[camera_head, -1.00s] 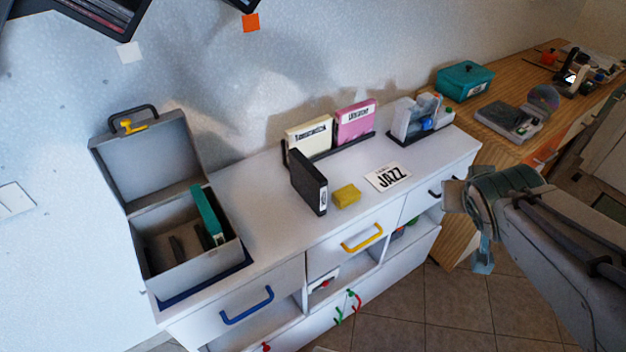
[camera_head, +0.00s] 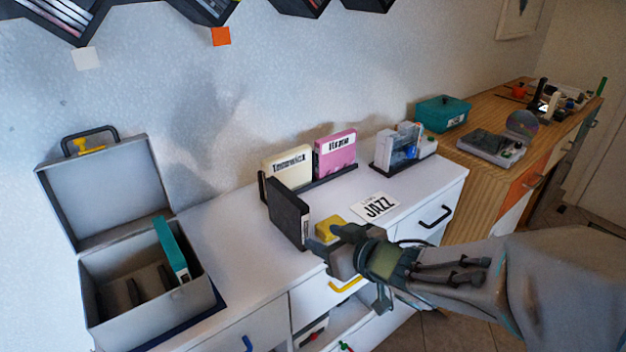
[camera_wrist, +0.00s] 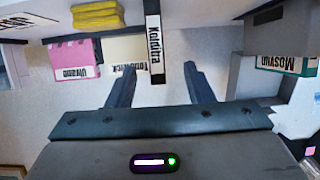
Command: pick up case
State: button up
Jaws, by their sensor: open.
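A black case (camera_head: 287,212) stands upright on the white cabinet top, in front of a cream case (camera_head: 287,166) and a pink case (camera_head: 336,152) in a dark rack. My gripper (camera_head: 326,250) is at the cabinet's front edge, just right of and in front of the black case. In the wrist view my gripper (camera_wrist: 159,78) is open and empty. The black case's labelled spine (camera_wrist: 156,50) shows ahead, between the lines of the two fingers. A teal case (camera_head: 171,249) stands in the open grey box; its label shows in the wrist view (camera_wrist: 286,65).
The open grey box (camera_head: 150,318) stands at the left. The cabinet top between box and black case is clear.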

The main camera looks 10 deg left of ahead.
aim_at(306, 228)
jog(key=x, duration=0.6)
jog(key=shift+f+b, duration=0.25)
jog(key=shift+b, duration=0.05)
jog(key=shift+w+d+b+x, duration=0.1)
jog(key=shift+b+x, duration=0.25)
jog(key=shift+x, duration=1.1)
jog(key=shift+w+d+b+x, duration=0.1)
jog(key=shift+b+x, duration=0.2)
jog(key=shift+x, duration=1.15)
jog(key=shift+d, duration=0.1)
grip_shut()
